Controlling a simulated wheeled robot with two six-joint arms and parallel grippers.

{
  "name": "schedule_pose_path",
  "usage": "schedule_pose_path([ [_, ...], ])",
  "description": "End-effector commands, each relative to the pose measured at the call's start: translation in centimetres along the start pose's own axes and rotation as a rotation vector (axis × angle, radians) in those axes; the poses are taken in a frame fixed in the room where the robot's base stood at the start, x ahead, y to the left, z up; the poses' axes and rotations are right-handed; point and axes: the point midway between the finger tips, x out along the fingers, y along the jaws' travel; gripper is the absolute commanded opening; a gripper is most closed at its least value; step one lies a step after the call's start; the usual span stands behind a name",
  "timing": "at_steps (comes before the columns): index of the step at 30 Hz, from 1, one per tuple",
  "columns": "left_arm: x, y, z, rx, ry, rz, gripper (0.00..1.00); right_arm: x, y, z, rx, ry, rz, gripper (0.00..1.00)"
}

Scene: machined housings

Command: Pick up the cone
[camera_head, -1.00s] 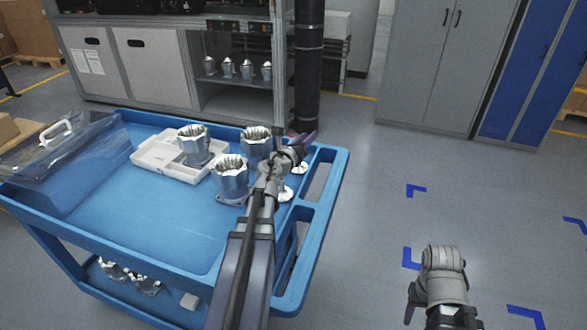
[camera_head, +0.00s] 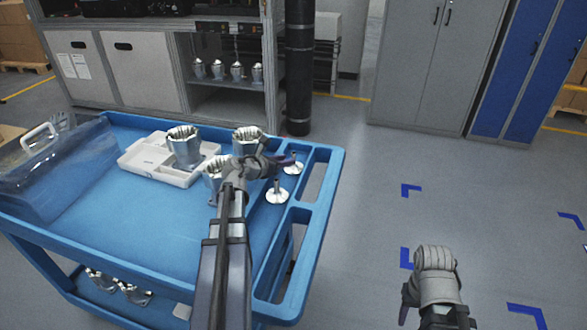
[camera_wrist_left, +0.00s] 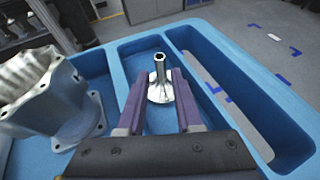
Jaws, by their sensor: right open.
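Two silvery cones with thin upright stems stand in the tray section along the right side of the blue cart. The far cone (camera_head: 293,164) is by my left gripper's tips, and the near cone (camera_head: 277,193) stands closer to me. My left gripper (camera_head: 284,160) is over the cart. In the left wrist view its purple fingers (camera_wrist_left: 158,100) are spread, with a cone (camera_wrist_left: 160,82) between and just beyond them; no contact is clear. My right gripper (camera_head: 436,280) is away from the cart over the floor, open, with its fingertips hardly visible.
A housing (camera_wrist_left: 45,95) is close left in the wrist view.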

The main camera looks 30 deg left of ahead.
Motion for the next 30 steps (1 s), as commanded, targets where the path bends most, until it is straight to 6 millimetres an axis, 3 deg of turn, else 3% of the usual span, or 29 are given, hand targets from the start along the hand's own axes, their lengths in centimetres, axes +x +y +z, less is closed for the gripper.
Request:
schedule_pose_path([
  [12,5.1,0.0,0.1,0.000,-0.001,-0.001,0.34,1.9,-0.2,-0.1,0.000,0.000,0.000,0.50],
  [19,5.0,-0.1,0.2,-0.001,0.000,0.000,0.34,1.8,-0.2,-0.1,0.000,0.000,0.000,0.50],
  [28,5.0,-0.1,0.2,-0.001,0.000,0.000,0.01,1.8,-0.2,-0.1,0.000,0.000,0.000,0.50],
  [30,5.0,-0.1,0.2,-0.001,0.000,0.000,0.00,1.8,-0.2,-0.1,0.000,0.000,0.000,0.50],
])
